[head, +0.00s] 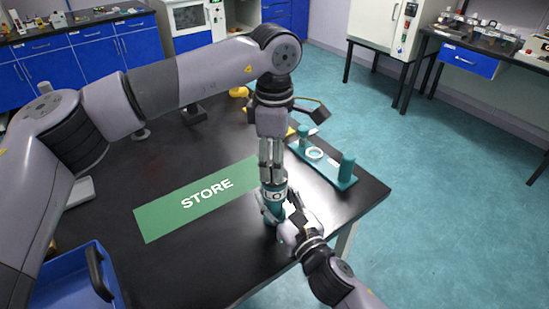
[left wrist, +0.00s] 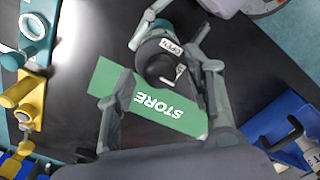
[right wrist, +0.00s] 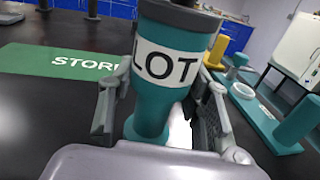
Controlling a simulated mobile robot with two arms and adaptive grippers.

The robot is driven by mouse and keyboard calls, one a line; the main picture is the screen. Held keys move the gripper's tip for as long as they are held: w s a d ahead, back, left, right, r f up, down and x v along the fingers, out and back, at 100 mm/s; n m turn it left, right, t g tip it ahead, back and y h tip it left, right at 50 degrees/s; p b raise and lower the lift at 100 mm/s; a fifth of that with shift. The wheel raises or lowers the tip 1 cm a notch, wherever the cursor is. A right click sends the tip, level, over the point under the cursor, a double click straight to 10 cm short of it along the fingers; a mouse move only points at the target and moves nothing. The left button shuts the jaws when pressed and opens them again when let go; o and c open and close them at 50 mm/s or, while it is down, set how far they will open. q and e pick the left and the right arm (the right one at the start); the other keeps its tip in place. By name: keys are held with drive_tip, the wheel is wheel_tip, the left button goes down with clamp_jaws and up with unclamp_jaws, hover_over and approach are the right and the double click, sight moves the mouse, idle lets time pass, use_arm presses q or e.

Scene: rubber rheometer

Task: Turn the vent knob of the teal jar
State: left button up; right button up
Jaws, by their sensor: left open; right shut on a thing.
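The teal jar (head: 274,212) stands upright near the front edge of the black table, with a white label reading "LOT" in the right wrist view (right wrist: 167,68). My right gripper (right wrist: 160,110) is shut on the jar's body, one finger on each side. The dark vent knob (left wrist: 158,60) on top shows from above in the left wrist view, beside a white "OPEN" tag (left wrist: 170,46) and a small white pointer mark. My left gripper (head: 271,178) points down over the jar top, open, its fingers on either side of the knob. Finger contact with the knob is unclear.
A green STORE mat (head: 195,200) lies left of the jar. A teal rack (head: 325,168) with posts and a white ring stands to the right, with a yellow stand (left wrist: 28,105) beside it. A blue bin (head: 75,280) is at the front left.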

use_arm(q)
wheel_tip(320, 180, up, 12)
idle(0.5)
use_arm(e)
drive_tip(key=o, duration=1.4)
drive_tip(key=shift+c, duration=0.2)
drive_tip(key=shift+s+d, duration=0.1)
